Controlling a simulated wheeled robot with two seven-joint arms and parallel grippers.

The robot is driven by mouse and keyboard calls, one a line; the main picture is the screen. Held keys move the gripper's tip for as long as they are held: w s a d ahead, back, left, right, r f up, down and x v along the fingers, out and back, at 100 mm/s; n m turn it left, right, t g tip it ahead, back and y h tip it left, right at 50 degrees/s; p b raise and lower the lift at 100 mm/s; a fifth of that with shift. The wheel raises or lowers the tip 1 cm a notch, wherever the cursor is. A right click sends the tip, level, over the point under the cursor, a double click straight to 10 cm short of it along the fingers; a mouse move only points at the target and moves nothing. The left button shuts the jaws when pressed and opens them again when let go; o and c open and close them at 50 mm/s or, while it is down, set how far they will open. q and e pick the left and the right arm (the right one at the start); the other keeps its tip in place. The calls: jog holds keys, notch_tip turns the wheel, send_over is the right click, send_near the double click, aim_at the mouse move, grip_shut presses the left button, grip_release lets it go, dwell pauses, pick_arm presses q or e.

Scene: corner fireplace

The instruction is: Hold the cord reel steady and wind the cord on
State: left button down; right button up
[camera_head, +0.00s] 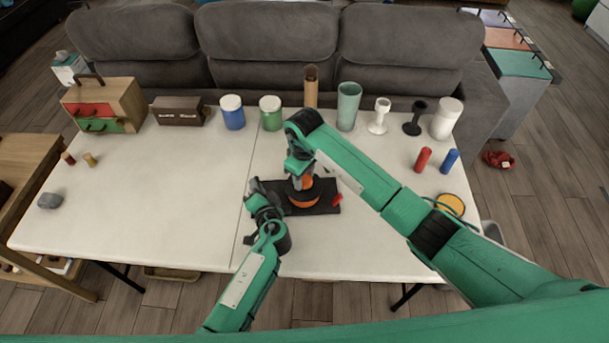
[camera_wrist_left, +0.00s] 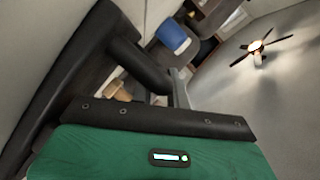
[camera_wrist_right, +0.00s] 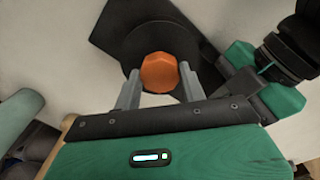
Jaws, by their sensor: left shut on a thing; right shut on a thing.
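The cord reel stands on a dark base plate (camera_head: 325,207) near the middle of the white table, with an orange part (camera_head: 305,198) low on it. My left gripper (camera_head: 258,199) is at the base's left end and is shut on a dark part of the reel; the left wrist view shows this dark part (camera_wrist_left: 68,75) close up. My right gripper (camera_head: 301,178) comes down from above and is shut on the reel's orange knob (camera_wrist_right: 159,72), which sits between the fingers in the right wrist view. My arm hides much of the reel, and I cannot make out the cord's windings.
A small red piece (camera_head: 337,200) is at the base's right end. Cups, canisters and a brown box (camera_head: 178,111) line the back edge. Red (camera_head: 423,160) and blue (camera_head: 450,161) cylinders stand right, near a yellow disc (camera_head: 451,204). The left tabletop is mostly clear.

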pick_arm(q)
jog(key=shift+s+d+f, duration=0.1)
jog(key=shift+d, duration=0.1)
pick_arm(e)
jog(key=shift+a+r+m, duration=0.1)
jog(key=shift+a+m, duration=0.05)
jog(key=shift+m, duration=0.65)
jog(key=shift+d+m, duration=0.2)
jog(key=shift+m, duration=0.1)
jog(key=o, duration=1)
jog(key=shift+c, duration=0.2)
pick_arm(q)
jog(key=shift+a, duration=0.1)
pick_arm(e)
notch_tip(320, 180, up, 7)
jog(key=shift+d+r, duration=0.1)
jog(key=shift+r, duration=0.05)
pick_arm(q)
jog(key=c, duration=1.3)
grip_release()
